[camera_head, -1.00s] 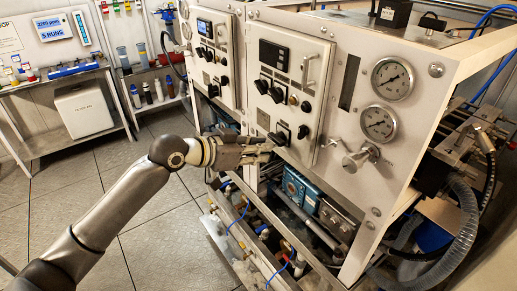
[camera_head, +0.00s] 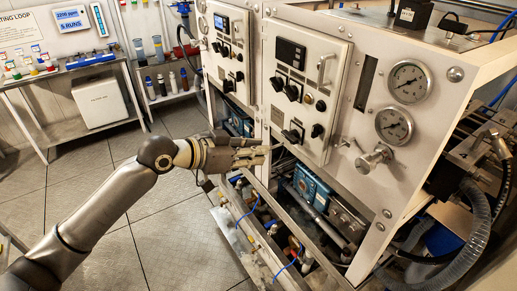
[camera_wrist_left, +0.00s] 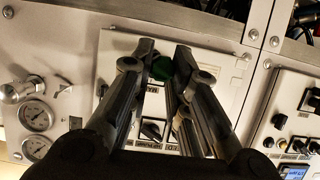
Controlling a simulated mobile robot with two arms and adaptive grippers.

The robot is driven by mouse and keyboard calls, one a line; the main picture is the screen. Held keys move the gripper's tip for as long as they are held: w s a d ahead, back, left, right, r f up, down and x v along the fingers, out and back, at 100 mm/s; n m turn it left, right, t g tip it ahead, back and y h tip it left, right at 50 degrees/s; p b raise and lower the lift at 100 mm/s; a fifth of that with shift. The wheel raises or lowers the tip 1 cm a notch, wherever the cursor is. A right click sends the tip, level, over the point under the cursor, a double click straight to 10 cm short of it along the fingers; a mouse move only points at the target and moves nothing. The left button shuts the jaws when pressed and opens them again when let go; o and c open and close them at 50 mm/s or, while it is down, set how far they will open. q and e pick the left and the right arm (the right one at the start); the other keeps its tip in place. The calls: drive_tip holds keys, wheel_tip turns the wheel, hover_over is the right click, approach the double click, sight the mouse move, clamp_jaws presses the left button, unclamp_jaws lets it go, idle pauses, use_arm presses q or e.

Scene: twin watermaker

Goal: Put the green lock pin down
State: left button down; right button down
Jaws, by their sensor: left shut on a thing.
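My left gripper (camera_head: 268,149) is in front of the lower part of the white control panel (camera_head: 303,98), left of and below its lowest black knob (camera_head: 291,135). In the left wrist view its two dark fingers are closed around a small green thing, the green lock pin (camera_wrist_left: 162,68), at the fingertips. Most of the pin is hidden by the fingers, and I cannot make it out in the head view. The panel with its black knobs lies behind the fingers. My right gripper is not in view.
Two pressure gauges (camera_head: 409,81) and a metal valve handle (camera_head: 374,158) are on the machine front at right. Below the panel is an open frame with a blue pump unit (camera_head: 311,187) and hoses. A side table (camera_head: 62,75) stands at back left, with clear floor before it.

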use_arm(q)
drive_tip(key=shift+s+a, duration=0.2)
drive_tip(key=shift+a, duration=0.05)
idle(0.3)
drive_tip(key=s+a+f, duration=0.2)
drive_tip(key=s+a, duration=0.5)
drive_tip(key=s, duration=0.1)
drive_tip(key=s+a+f, duration=0.3)
drive_tip(key=s+a, duration=0.4)
drive_tip(key=s, duration=0.2)
drive_tip(key=shift+f, duration=0.25)
